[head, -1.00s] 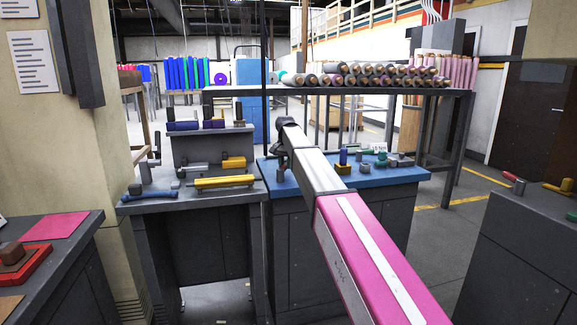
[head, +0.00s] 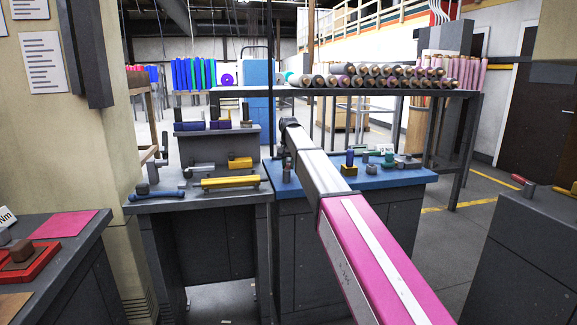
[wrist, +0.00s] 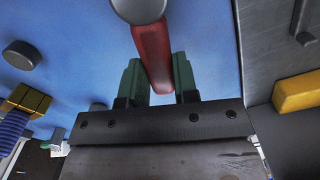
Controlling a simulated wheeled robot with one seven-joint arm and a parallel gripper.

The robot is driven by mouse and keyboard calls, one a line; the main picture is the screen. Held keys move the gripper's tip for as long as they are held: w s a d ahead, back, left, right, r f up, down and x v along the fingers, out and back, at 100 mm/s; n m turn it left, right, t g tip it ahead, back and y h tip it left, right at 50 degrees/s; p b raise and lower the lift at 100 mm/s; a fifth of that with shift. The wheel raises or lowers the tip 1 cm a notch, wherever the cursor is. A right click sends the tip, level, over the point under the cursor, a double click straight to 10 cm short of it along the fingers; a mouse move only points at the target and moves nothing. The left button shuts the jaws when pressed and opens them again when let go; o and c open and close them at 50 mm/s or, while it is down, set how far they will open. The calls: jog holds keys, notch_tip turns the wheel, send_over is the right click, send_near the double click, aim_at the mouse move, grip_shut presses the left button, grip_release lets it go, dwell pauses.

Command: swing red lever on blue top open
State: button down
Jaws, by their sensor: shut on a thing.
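The blue top (head: 405,181) is the bench surface right of centre in the head view, and it fills much of the wrist view (wrist: 85,70). The red lever (wrist: 152,52) runs from a round grey post (wrist: 138,8) at the top edge of the wrist view down between my fingers. My gripper (wrist: 157,80) has its two green fingers on either side of the lever and is shut on it. In the head view, my arm hides the lever, and the gripper is mostly out of sight.
A dark round knob (wrist: 22,54) and a yellow block with a blue ribbed part (wrist: 28,100) are left in the wrist view. A grey bench with a yellow bar (head: 230,183) adjoins the blue top on the left. Several small fittings stand on its right part.

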aim_at(288, 164)
jog(key=c, duration=0.9)
grip_release()
jog(key=shift+r, duration=0.1)
notch_tip(288, 164, up, 11)
jog(key=shift+f, duration=0.2)
